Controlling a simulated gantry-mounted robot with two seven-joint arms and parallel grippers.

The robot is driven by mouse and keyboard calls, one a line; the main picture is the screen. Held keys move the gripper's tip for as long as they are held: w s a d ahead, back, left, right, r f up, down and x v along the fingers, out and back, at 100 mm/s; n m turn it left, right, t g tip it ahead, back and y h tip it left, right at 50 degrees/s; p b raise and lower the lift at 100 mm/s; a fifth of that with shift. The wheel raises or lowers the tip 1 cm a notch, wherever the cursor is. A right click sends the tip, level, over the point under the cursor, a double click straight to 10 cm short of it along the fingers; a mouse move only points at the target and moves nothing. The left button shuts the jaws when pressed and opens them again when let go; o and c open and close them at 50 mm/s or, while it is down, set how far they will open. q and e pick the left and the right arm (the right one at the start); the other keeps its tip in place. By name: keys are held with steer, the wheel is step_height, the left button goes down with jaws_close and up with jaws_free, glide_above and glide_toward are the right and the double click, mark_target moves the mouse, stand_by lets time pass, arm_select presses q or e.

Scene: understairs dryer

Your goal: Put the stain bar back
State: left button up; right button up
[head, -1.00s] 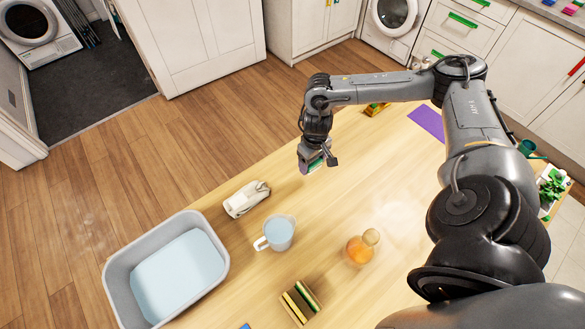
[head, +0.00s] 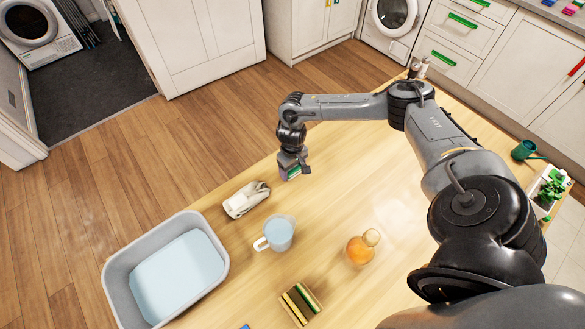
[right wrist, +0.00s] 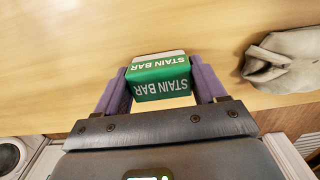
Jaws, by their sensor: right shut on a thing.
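The stain bar (right wrist: 158,78) is a small green and white block with "STAIN BAR" lettering. In the right wrist view it sits between the two purple fingers of my right gripper (right wrist: 160,92). In the head view my right gripper (head: 291,173) is shut on the stain bar and holds it over the wooden table (head: 340,200), near its far edge. The bar is mostly hidden there by the gripper. My left gripper is not in view.
A crumpled beige cloth (head: 246,200) lies just left of my right gripper. A plant (head: 551,188) stands far right.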

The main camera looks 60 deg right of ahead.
steer(key=shift+f, duration=0.1)
steer(key=o, duration=0.9)
steer(key=shift+o, duration=0.2)
step_height(320, 180, up, 12)
steer(key=p, duration=0.2)
stand_by(0.3)
